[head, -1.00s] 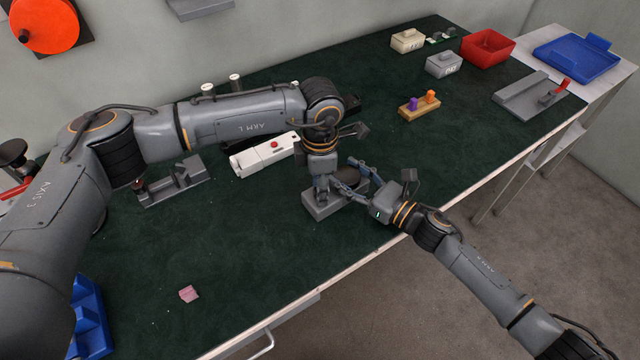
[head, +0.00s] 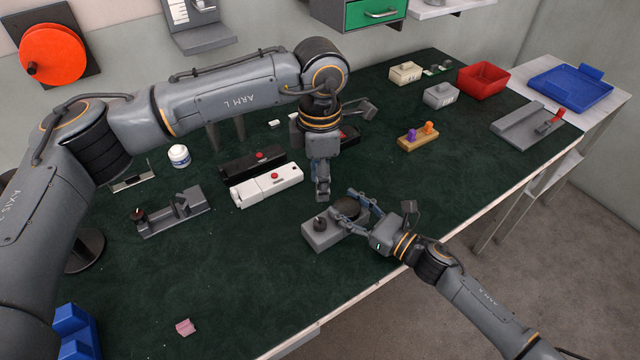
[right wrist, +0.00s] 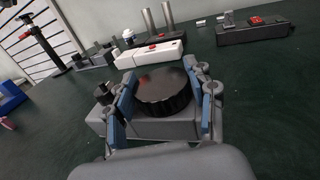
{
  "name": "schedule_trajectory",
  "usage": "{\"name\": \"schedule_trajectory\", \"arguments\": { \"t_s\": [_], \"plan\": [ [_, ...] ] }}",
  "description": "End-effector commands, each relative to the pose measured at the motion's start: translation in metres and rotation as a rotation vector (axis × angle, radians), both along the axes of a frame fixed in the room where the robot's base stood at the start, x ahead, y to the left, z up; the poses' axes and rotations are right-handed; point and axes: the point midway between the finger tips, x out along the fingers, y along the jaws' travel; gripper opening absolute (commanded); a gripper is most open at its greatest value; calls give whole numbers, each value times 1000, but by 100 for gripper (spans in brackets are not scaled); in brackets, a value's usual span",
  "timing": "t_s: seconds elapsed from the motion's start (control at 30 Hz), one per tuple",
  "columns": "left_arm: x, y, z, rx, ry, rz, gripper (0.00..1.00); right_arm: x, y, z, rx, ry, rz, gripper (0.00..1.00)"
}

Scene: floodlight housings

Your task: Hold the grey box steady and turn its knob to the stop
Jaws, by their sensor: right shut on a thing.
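The grey box (head: 322,240) lies on the green table top near its front edge. On top it has a large round black part (head: 347,207) and a smaller dark knob (head: 319,222) at its left end. My right gripper (head: 356,208) is shut on the box at the round black part, one finger each side. In the right wrist view, blue finger pads flank this black part (right wrist: 163,92), and the small knob (right wrist: 103,93) stands outside the left finger. My left gripper (head: 323,194) points down above the box, apart from it; its finger opening cannot be made out.
A white housing (head: 265,186) and a black one (head: 252,164) lie behind the box. A grey fixture (head: 172,213) stands left, a pink piece (head: 185,327) front left. A wooden block with coloured pegs (head: 418,139) is to the right.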

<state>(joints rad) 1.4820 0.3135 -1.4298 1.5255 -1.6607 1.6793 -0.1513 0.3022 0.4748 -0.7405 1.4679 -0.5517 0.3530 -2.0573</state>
Motion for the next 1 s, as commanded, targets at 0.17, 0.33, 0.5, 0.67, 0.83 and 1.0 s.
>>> {"name": "schedule_trajectory", "arguments": {
  "t_s": [0.17,0.33,0.5,0.67,0.83,1.0],
  "plan": [
    [0,0,0,0,0,0,37,0,0,0,0,0,1,20],
    [0,0,0,-1,0,0,37,0,0,0,0,0,1,71],
    [0,0,0,-1,0,0,37,0,0,0,0,0,1,82],
    [0,0,0,-1,0,0,37,0,0,0,0,0,0,82],
    [0,0,-1,-1,1,0,37,-5,-8,-1,0,1,-1,82],
    [0,0,-1,-1,0,0,37,-25,-32,-2,-3,3,-1,82]
  ]
}}
